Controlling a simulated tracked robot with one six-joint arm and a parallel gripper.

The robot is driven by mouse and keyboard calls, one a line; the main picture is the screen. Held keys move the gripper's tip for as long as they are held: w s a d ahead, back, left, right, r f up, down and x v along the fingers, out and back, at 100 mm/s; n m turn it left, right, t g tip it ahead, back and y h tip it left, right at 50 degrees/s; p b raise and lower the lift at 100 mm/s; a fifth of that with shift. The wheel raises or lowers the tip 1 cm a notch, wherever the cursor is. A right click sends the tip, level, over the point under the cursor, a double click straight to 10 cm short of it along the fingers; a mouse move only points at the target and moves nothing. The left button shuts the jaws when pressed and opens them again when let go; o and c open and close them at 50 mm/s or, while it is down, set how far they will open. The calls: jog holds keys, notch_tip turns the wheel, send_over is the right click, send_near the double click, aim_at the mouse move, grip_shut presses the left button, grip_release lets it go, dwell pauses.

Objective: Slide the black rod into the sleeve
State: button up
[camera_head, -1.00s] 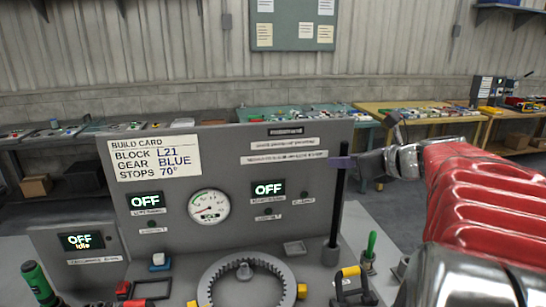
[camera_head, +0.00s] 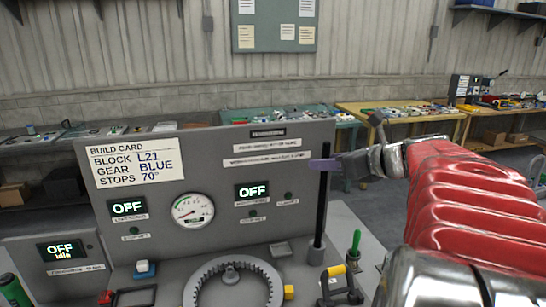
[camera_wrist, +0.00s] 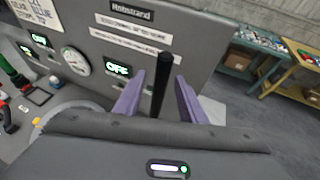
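The black rod (camera_head: 322,205) stands upright at the right of the grey panel. Its lower end meets the top of a short grey sleeve (camera_head: 317,253) on the bench; it appears to stand in it, but how deep is hidden. My gripper (camera_head: 323,164) is at the rod's upper part, reaching in from the right. In the wrist view the rod (camera_wrist: 161,85) stands between the two purple fingers of my gripper (camera_wrist: 160,90), with a gap visible on each side. The fingers are open around it.
The grey panel (camera_head: 220,150) with build card (camera_head: 135,163), gauge (camera_head: 193,211) and OFF displays stands behind and left. A ring gear (camera_head: 232,285) lies left of the sleeve. A green-handled tool (camera_head: 355,243) and a yellow-and-black tool (camera_head: 338,272) stand close on the right.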

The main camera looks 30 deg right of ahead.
jog(key=v, duration=1.3)
jog(key=shift+f, duration=0.15)
